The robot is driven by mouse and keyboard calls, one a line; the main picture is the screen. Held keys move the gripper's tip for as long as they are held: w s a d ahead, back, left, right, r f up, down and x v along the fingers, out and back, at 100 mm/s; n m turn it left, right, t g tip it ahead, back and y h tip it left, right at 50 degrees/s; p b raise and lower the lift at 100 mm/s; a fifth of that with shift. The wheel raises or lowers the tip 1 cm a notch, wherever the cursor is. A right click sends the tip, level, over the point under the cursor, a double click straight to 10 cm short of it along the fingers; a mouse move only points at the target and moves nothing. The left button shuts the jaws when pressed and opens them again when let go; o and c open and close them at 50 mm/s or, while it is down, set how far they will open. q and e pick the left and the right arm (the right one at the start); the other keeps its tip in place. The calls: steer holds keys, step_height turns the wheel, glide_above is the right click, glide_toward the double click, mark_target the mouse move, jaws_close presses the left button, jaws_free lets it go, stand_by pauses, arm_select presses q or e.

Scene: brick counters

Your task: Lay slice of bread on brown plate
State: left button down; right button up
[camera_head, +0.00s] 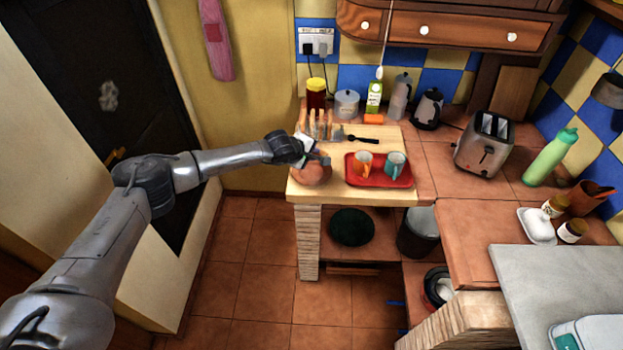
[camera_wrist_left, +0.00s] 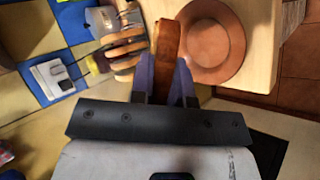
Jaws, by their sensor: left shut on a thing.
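My left gripper (camera_head: 318,159) is over the near left corner of the wooden-topped counter. In the left wrist view, its two fingers (camera_wrist_left: 166,80) are shut on a brown slice of bread (camera_wrist_left: 167,42), seen edge-on. The round brown plate (camera_wrist_left: 232,66) lies on the wooden top, right beside the slice in that view. In the head view the brown plate (camera_head: 311,176) is just below the gripper and partly hidden by it. I cannot tell whether the slice touches the plate. My right gripper is not in view.
A rack with several bread slices (camera_wrist_left: 122,48) stands behind the plate; it also shows in the head view (camera_head: 318,127). A red tray (camera_head: 378,183) with an orange cup (camera_head: 362,161) and a teal cup (camera_head: 395,165) is right of the plate. A toaster (camera_head: 484,145) stands farther right.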

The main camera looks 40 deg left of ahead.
arm_select(q)
step_height(320, 180, down, 6)
steer(key=b, duration=0.4)
steer(key=c, duration=1.3)
jaws_free()
steer(key=shift+o, duration=0.2)
steer(key=shift+s+r+p, duration=0.2)
steer(key=shift+r+p, duration=0.1)
steer(key=shift+p, duration=0.15)
steer(key=p+v, duration=0.6)
steer(key=v, duration=0.1)
steer(key=shift+s, duration=0.2)
